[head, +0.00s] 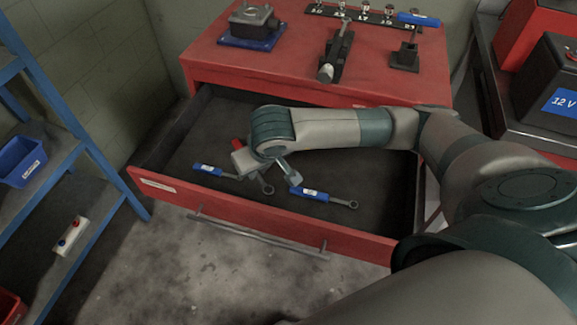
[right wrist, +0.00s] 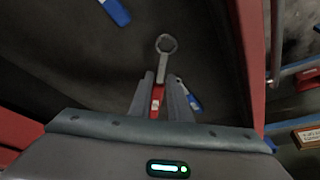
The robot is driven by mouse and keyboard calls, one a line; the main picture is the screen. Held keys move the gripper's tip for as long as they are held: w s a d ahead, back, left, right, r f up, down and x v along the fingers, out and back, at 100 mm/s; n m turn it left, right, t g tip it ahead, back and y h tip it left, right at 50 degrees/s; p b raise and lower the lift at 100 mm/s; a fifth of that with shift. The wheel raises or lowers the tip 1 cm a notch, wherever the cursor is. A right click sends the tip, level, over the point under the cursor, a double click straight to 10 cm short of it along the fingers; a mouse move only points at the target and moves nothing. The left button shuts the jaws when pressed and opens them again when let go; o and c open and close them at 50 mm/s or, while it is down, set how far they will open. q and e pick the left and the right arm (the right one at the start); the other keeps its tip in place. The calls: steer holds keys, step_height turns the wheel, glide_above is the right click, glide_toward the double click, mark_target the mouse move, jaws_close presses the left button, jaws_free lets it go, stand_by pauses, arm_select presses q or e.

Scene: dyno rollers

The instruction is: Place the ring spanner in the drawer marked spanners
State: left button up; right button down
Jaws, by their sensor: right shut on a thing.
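The ring spanner has a red handle (head: 238,143) and a grey ring end (head: 267,188). In the right wrist view its ring (right wrist: 166,45) points away from me, with the red handle between the fingers. My right gripper (head: 275,166) is over the open drawer and shut on this spanner; my wrist hides part of it. The open red drawer (head: 270,220) has a dark floor and a small front label (head: 158,186), too small to read. I cannot tell whether the spanner touches the drawer floor. My left gripper is not in view.
Two blue-handled spanners lie in the drawer, one left (head: 210,169) and one right (head: 325,196) of my gripper. The cabinet top (head: 290,65) carries a vise-like tool and other items. A blue shelf rack (head: 60,140) stands at left. The drawer floor behind is clear.

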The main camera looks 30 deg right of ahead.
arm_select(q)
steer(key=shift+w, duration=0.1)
arm_select(e)
steer(key=shift+f, duration=0.25)
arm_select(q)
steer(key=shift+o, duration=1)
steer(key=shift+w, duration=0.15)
arm_select(e)
steer(key=shift+r, duration=0.1)
